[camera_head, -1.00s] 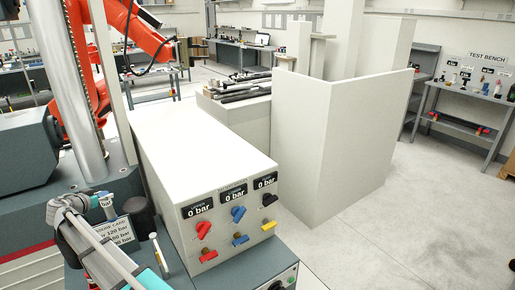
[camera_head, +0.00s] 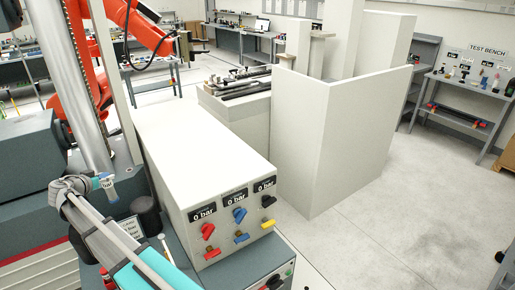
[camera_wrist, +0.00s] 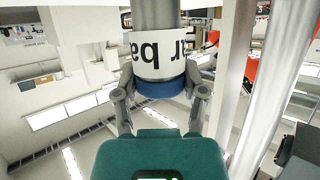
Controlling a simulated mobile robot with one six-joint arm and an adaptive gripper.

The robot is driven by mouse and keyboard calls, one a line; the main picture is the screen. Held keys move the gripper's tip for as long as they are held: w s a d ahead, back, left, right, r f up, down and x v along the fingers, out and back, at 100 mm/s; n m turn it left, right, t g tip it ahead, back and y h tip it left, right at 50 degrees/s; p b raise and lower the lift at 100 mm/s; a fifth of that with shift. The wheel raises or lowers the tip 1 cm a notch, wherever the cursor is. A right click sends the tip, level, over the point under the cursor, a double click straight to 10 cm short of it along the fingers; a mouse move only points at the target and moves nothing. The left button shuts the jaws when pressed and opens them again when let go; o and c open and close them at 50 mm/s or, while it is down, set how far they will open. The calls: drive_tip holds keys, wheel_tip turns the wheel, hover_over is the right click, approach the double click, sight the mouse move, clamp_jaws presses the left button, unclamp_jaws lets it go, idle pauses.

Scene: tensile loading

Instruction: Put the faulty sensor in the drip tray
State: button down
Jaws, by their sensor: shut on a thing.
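A sensor with a grey body, a white label reading "bar" and a blue band (camera_wrist: 160,90) stands between the fingers of my gripper (camera_wrist: 160,97) in the wrist view. My gripper is shut on it. I cannot make out whether this sensor is faulty. I cannot pick out the drip tray in either view.
The white control box (camera_head: 200,165) has "0 bar" displays and red, blue, black and yellow knobs. A metal column (camera_head: 88,80) rises behind. Open floor (camera_head: 370,240) lies right.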

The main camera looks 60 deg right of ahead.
drive_tip(key=shift+r+p, duration=1.45)
drive_tip(key=shift+r, duration=0.5)
drive_tip(key=shift+s, duration=0.1)
